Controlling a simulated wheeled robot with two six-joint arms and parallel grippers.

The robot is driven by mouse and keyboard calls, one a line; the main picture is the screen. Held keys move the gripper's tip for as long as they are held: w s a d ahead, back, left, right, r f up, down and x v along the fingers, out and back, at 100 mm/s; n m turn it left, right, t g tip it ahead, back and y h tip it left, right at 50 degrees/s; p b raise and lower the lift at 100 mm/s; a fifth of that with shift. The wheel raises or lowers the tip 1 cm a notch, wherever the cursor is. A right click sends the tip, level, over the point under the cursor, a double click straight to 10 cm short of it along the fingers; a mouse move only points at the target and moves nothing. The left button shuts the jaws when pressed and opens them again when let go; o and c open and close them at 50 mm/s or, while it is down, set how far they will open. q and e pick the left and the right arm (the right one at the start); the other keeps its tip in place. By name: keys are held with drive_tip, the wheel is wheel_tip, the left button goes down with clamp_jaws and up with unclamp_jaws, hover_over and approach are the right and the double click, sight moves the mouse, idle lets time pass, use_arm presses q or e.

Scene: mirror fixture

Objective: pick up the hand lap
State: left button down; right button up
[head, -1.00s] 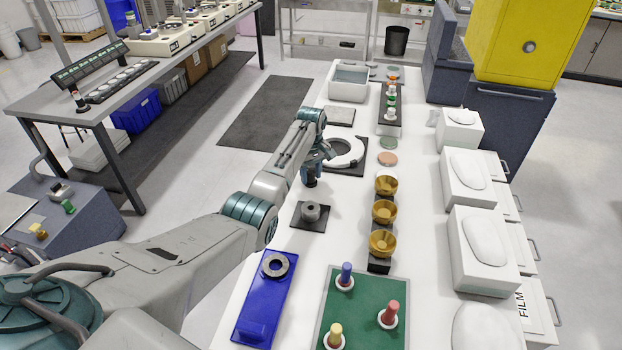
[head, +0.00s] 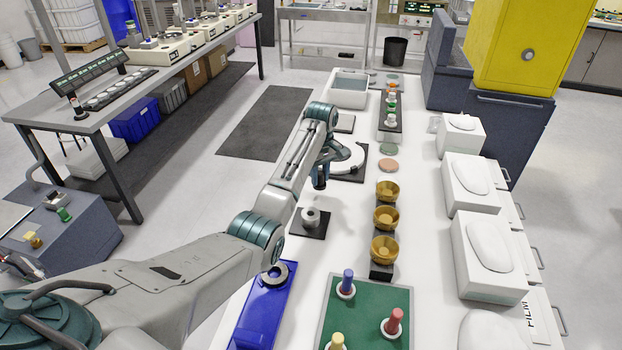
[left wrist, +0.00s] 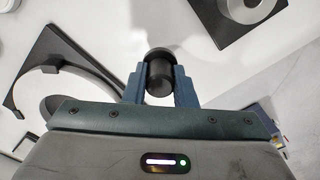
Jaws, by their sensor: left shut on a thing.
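My left gripper (head: 321,174) is above the white bench, between a grey ring-shaped piece on a black mat and a white ring on a black base. In the left wrist view its two blue fingers (left wrist: 160,88) are shut on a black cylinder with a rounded knob (left wrist: 159,72), which appears to be the hand lap. The knob's lower end also shows below the gripper in the head view (head: 320,184). The fingers hide its sides. My right gripper is not in view.
The grey piece (head: 311,217) sits nearer me and the white ring (head: 346,160) farther off. Brass bowls (head: 386,218) stand in a row to the right. A blue tray (head: 259,318) and green board (head: 367,318) lie in front.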

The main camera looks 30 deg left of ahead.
use_arm(q)
drive_tip(key=d, duration=0.2)
drive_tip(key=s+d+b, duration=0.1)
drive_tip(key=d, duration=0.3)
drive_tip(key=shift+s+d+r+b, duration=0.2)
drive_tip(key=shift+s+d+b, duration=0.05)
drive_tip(key=shift+b, duration=0.15)
drive_tip(key=d, duration=0.2)
drive_tip(key=s+d+r, duration=0.1)
drive_tip(key=shift+d, duration=0.4)
drive_tip(key=shift+s+d+p, duration=0.3)
drive_tip(key=shift+d+p, duration=0.15)
drive_tip(key=shift+d, duration=0.4)
